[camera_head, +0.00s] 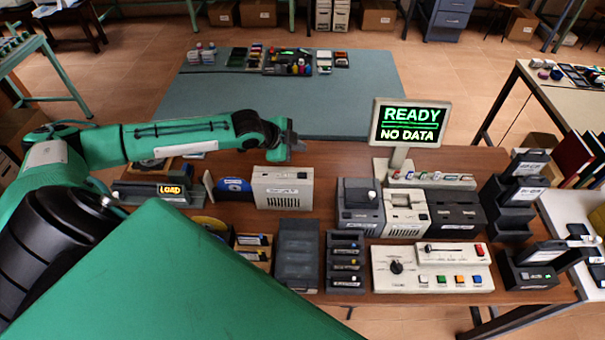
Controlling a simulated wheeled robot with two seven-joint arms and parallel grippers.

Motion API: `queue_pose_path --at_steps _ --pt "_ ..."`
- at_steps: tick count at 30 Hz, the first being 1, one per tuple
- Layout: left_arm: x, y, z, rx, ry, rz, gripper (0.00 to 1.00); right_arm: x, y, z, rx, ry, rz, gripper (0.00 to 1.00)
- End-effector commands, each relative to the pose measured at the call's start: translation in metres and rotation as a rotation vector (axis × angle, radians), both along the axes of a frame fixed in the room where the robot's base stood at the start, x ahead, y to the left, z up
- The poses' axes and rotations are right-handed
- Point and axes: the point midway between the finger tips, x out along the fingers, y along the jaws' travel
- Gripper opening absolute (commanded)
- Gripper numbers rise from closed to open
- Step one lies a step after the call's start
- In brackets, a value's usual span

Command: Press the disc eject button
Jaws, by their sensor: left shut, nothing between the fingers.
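My left arm reaches in from the left, and its gripper (294,140) is shut and empty above the back part of the brown table. Below and in front of the gripper stands a beige box (283,188) with vent slots and a small label too blurred to read. A blue disc-like item (236,185) stands in a dark holder just left of this box. A cream control panel (432,268) at the front right has a black knob, a slider, a red button and a row of coloured buttons. I cannot tell which button is the disc eject button. My right gripper is not in view.
A monitor (409,122) reads READY / NO DATA. A dark unit (157,192) shows LOAD. Grey, cream and black devices (405,213) stand right of centre. Black stacked trays (515,195) line the right edge. My green body part hides the front left.

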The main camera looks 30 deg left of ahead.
Motion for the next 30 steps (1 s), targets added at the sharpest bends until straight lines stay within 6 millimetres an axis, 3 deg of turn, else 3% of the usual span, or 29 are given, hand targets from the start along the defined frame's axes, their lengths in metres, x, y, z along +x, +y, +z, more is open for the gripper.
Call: queue_pose_path --at_steps 19,30 --pt "0.0 0.0 -0.066 0.0 0.0 -0.002 0.0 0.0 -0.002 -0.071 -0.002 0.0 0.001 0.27" --pt "0.0 0.0 -0.087 0.0 0.0 0.0 0.0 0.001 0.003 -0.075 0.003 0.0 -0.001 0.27"
